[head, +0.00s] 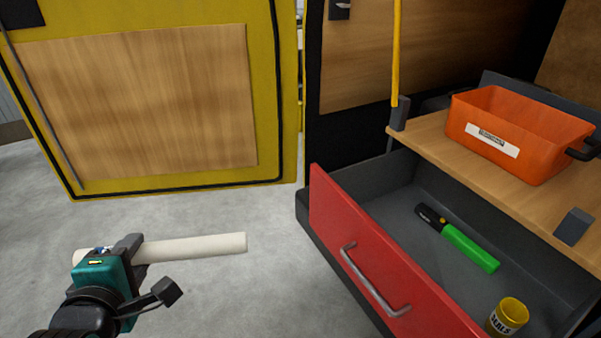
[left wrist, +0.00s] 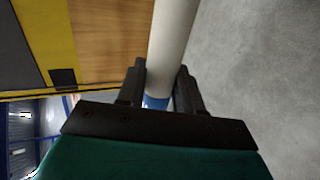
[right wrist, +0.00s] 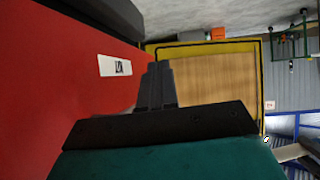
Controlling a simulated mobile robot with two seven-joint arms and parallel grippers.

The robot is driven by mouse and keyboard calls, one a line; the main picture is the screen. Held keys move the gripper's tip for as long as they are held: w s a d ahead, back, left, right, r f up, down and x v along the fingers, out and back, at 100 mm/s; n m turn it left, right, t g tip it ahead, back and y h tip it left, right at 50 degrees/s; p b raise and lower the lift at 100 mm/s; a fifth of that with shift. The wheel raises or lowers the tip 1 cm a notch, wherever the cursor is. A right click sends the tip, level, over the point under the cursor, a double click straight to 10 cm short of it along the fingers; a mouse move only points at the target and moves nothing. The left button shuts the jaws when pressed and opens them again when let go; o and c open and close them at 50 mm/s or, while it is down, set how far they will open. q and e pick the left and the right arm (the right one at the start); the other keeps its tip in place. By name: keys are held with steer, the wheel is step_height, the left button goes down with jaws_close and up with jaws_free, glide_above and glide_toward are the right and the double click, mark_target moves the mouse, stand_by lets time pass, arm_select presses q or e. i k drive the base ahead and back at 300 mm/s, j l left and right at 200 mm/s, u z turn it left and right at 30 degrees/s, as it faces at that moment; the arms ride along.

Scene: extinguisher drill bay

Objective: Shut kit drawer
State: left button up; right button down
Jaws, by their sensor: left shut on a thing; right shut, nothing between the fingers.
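The kit drawer (head: 375,265) stands pulled out at the right of the head view, with a red front and a grey bar handle (head: 372,283). Inside lie a green and black tool (head: 465,246) and a yellow pot (head: 508,316) labelled SEALS. My left gripper (head: 135,250) is left of the drawer, apart from it, shut on a cream-white rod (head: 200,246); the rod also shows in the left wrist view (left wrist: 173,40). My right gripper (right wrist: 158,75) is shut and empty beside a red panel (right wrist: 60,80) with a white label; contact cannot be told. It is out of the head view.
An orange bin (head: 520,130) stands on the wooden shelf (head: 425,135) above the drawer. A yellow upright bar (head: 396,50) rises at the shelf's corner. A yellow-framed wooden panel (head: 140,100) stands at the back left. Bare grey floor (head: 230,290) lies left of the drawer.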

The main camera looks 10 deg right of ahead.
mark_target(419, 284)
steer(key=i+j, duration=0.25)
steer(key=j, duration=0.2)
steer(key=i+j, duration=0.2)
steer(key=j, duration=0.2)
steer(key=i+j, duration=0.25)
steer(key=j, duration=0.2)
steer(key=i+j+z, duration=0.1)
steer(key=z, duration=0.2)
steer(key=i+j+z, duration=0.1)
steer(key=j+z, duration=0.25)
steer(key=z, duration=1.15)
